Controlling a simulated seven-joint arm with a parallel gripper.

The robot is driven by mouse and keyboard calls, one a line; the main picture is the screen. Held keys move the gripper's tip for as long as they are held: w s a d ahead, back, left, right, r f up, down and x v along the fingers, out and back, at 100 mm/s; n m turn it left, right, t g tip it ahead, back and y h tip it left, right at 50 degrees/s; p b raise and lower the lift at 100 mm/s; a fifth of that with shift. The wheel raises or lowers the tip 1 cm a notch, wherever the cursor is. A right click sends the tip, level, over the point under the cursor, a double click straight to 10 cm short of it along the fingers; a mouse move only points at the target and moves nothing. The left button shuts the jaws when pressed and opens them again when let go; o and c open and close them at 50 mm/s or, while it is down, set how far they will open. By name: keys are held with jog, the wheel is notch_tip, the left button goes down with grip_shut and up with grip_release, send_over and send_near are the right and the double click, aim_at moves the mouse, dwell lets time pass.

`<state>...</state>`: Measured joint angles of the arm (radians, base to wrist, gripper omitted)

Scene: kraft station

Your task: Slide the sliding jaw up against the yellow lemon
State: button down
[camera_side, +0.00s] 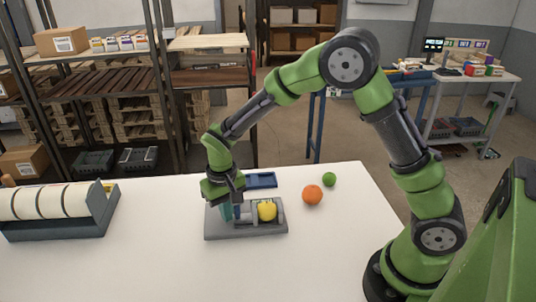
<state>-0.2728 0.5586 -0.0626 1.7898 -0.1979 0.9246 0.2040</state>
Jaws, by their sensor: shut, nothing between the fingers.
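The yellow lemon (267,210) sits on a grey vise-like base (262,231) on the white table, toward its right part. A teal block (226,211), which looks like the sliding jaw, stands on the left part of the base. A gap shows between it and the lemon. My gripper (238,214) points down over the base, between the teal block and the lemon. It is shut and empty. Its fingertips are small and dark here, and I cannot tell whether they touch the teal block.
An orange (312,195) and a green lime (329,180) lie right of the base. A blue tray (261,181) is behind it. A grey rack with white rolls (62,206) stands at the left. The front of the table is clear.

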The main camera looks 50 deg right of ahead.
jog(key=shift+a, duration=0.1)
jog(key=shift+w+a, duration=0.2)
jog(key=shift+w, duration=0.05)
notch_tip(320, 180, up, 7)
dwell(0.9)
jog(key=shift+f, duration=0.1)
jog(key=s+d+r+t+y, duration=0.1)
jog(key=s+d+r+t, duration=0.2)
jog(key=s+r, duration=0.4)
jog(key=s+d+r+m+t+y, duration=0.1)
jog(key=s+d+r+t, duration=0.2)
jog(key=s+r, duration=0.4)
jog(key=s+t, duration=0.1)
jog(key=s, duration=0.3)
jog(key=shift+s+d, duration=0.35)
jog(key=shift+d, duration=0.05)
dwell(0.5)
